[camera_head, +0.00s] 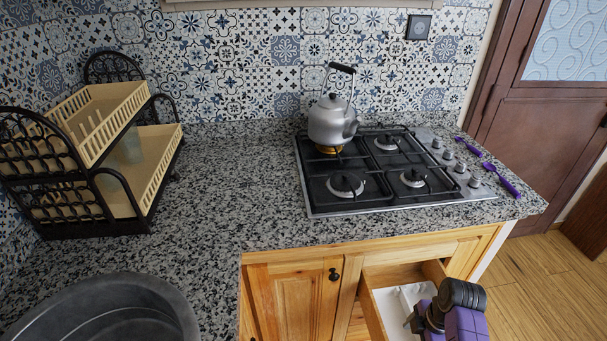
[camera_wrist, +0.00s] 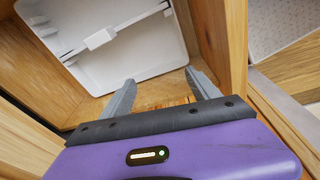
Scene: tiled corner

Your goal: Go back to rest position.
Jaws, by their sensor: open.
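My gripper (camera_wrist: 160,95) is open in the wrist view, with two grey fingers apart and nothing between them. It is over an open wooden drawer (camera_wrist: 219,40). The drawer also shows in the head view (camera_head: 376,312) at the bottom right, pulled out below the counter. A white tray (camera_wrist: 140,60) lies inside the drawer, beyond the fingertips. In the head view my purple and black wrist is at the drawer's right side, and the fingers are small there.
A grey kettle (camera_head: 328,124) stands on the back left burner of the stove (camera_head: 396,207). Purple utensils (camera_head: 503,181) lie right of it. A dish rack (camera_head: 155,185) stands at the left, and a dark sink (camera_head: 105,300) is at the front left. The middle counter is clear.

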